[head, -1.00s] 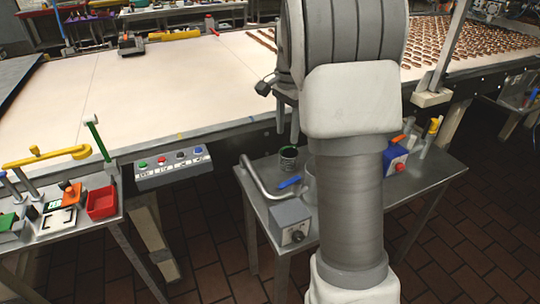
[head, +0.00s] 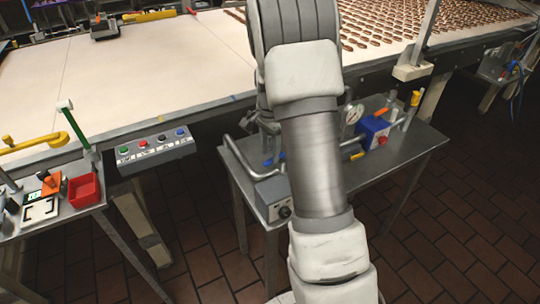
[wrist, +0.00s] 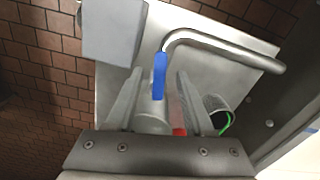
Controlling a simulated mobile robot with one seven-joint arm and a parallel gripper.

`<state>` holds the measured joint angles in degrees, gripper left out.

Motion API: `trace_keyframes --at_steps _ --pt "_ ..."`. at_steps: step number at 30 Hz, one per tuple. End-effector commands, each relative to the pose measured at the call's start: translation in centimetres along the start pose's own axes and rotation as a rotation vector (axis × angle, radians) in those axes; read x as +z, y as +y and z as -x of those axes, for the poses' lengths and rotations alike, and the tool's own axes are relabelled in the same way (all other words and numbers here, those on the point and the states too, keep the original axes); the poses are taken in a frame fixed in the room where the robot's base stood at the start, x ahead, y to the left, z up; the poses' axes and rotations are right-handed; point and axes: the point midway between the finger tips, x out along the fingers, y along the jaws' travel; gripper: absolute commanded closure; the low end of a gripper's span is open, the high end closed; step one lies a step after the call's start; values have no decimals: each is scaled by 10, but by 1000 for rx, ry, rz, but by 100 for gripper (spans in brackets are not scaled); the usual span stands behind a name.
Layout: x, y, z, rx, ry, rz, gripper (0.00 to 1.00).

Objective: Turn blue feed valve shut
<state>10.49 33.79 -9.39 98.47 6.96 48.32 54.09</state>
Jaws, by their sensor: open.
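The blue valve handle (wrist: 160,76) shows in the wrist view as a short blue lever near a bent steel pipe (wrist: 215,45). My gripper (wrist: 159,73) is open, with one finger on each side of the handle and visible gaps between. Whether the fingers are level with the lever in height I cannot tell. In the head view a bit of the blue handle (head: 271,162) shows on the small steel table, left of my arm. My arm hides much of the valve and most of my gripper there.
A grey box with a knob (head: 273,198) stands close to the valve. The small steel table (head: 400,160) also bears a blue box with a red button (head: 373,132) and a gauge (head: 353,114). A dark can with a green rim (wrist: 217,108) lies right of my fingers.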

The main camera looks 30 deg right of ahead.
Motion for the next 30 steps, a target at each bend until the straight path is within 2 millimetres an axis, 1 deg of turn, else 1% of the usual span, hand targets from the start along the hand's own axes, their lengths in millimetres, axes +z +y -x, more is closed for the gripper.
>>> trace_keyframes --at_steps 1,6,14,15,17,18,23,24,30 --pt "0 0 -7 2 -1 0 48" --pt "0 0 -16 -1 0 -1 48" --pt "0 0 -18 0 0 0 48" --pt "0 0 -18 -1 0 0 51" --pt "0 0 -18 -1 0 0 62" --pt "0 0 -18 0 0 0 69" --pt "0 0 -18 -1 0 0 98" --pt "0 0 -17 -1 0 0 100" --pt "0 0 -17 -1 0 0 100"
